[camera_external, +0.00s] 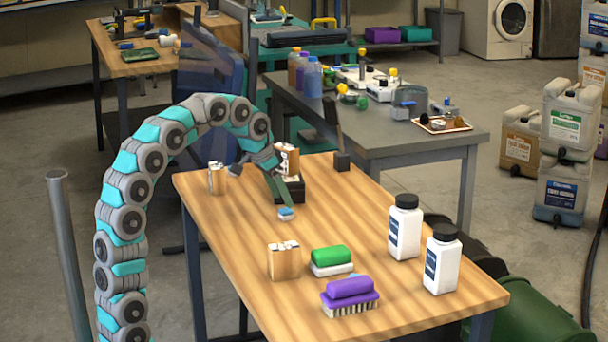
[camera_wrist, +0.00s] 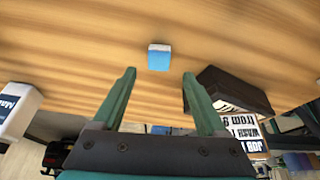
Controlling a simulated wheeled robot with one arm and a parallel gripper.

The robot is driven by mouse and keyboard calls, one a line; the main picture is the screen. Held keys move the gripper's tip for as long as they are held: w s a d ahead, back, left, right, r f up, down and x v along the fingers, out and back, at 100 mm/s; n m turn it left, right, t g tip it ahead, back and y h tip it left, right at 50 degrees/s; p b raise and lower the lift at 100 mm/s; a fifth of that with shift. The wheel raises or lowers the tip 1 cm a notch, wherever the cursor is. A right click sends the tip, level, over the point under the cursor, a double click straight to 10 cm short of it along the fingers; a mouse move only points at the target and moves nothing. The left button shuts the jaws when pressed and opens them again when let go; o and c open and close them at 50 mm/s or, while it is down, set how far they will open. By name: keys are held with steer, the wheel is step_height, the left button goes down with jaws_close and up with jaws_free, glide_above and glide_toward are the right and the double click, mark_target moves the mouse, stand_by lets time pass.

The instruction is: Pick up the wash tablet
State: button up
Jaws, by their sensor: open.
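The wash tablet (camera_external: 286,213) is a small blue and white block lying on the wooden table (camera_external: 225,225). In the wrist view the tablet (camera_wrist: 159,57) sits just past the fingertips, roughly centred between them. My gripper (camera_external: 284,200) points down close above the tablet. In the wrist view my gripper (camera_wrist: 158,74) has its two green fingers apart with nothing between them. The external view does not show clearly how much height is left between fingertips and tablet.
Nearer are a wooden block (camera_external: 284,262), green (camera_external: 332,258) and purple (camera_external: 350,295) brushes, and two white bottles (camera_external: 405,228).

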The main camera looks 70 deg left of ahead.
mark_target(287, 209)
steer(key=x, duration=0.4)
steer(key=shift+s+d+f, duration=0.1)
steer(key=shift+f, duration=0.15)
steer(key=shift+r, duration=0.1)
jaws_close()
